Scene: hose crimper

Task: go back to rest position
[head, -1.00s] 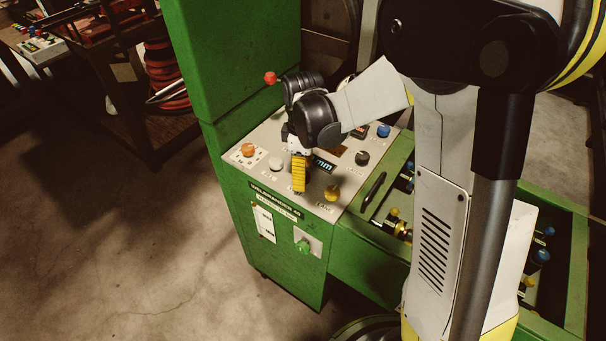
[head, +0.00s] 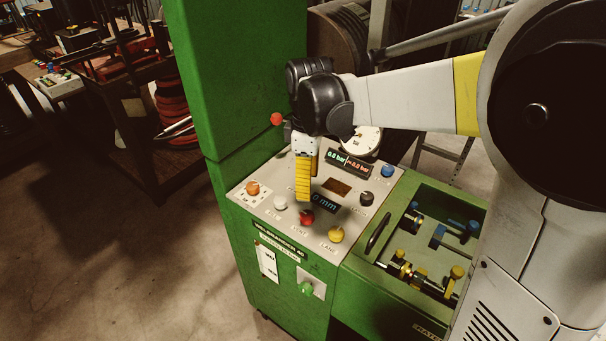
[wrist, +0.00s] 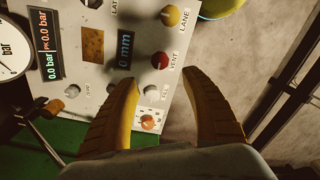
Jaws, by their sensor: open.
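My gripper (head: 305,188) has yellow fingers and hangs above the control panel (head: 262,208) of the green crimper (head: 235,90). In the wrist view its two fingers (wrist: 160,92) are spread apart with nothing between them. The panel carries an orange knob (head: 252,188), a white knob (head: 280,202), a red knob (head: 306,217) labelled VENT in the wrist view, and a yellow knob (head: 336,234) labelled LANE. No knob is visibly held. My arm reaches in from the right.
A round gauge (head: 362,140) and pressure displays (head: 350,163) stand at the panel's back. A red ball-ended lever (head: 277,119) is close beside my wrist. A green tray with fittings (head: 425,300) lies right. Open floor (head: 110,260) is at the left.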

